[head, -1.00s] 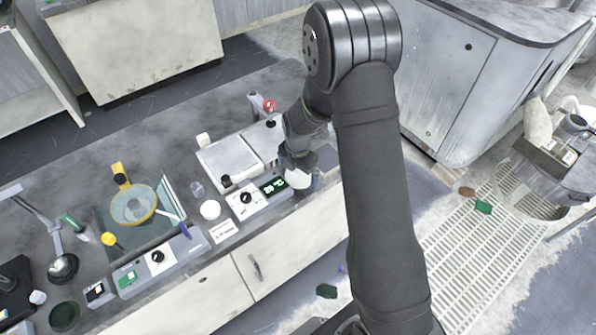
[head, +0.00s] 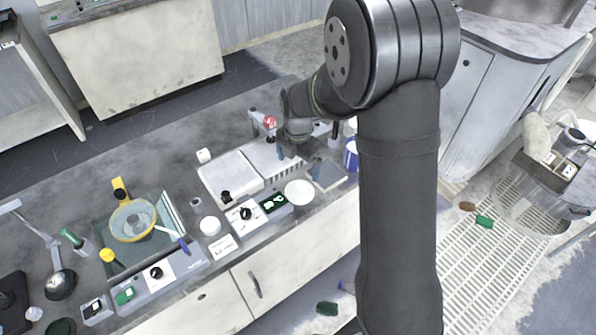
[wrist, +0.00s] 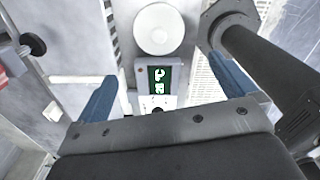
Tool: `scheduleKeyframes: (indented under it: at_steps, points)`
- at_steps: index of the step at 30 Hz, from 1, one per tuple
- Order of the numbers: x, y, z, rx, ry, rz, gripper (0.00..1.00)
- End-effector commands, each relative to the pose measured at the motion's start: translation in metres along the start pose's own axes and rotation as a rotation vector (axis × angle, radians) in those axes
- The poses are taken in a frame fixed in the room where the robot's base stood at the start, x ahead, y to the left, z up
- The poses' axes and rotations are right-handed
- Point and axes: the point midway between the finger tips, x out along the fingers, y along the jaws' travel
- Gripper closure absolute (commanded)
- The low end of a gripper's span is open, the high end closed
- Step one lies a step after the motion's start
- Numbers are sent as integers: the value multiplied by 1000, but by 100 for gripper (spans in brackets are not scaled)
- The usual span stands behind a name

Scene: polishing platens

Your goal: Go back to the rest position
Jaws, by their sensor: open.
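My upper arm hides part of the bench's right end.
A yellow-rimmed bowl (head: 133,221) and a lamp stand are at the left of the bench. A blue container (head: 351,155) stands close to the right of my gripper. A grey cabinet (head: 465,110) stands behind.

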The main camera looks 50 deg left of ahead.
Motion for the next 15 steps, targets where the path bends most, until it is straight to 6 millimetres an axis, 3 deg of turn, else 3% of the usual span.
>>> scheduleKeyframes:
  at_steps: [15]
  points:
    - [0,0,0,0,1,-1,0]
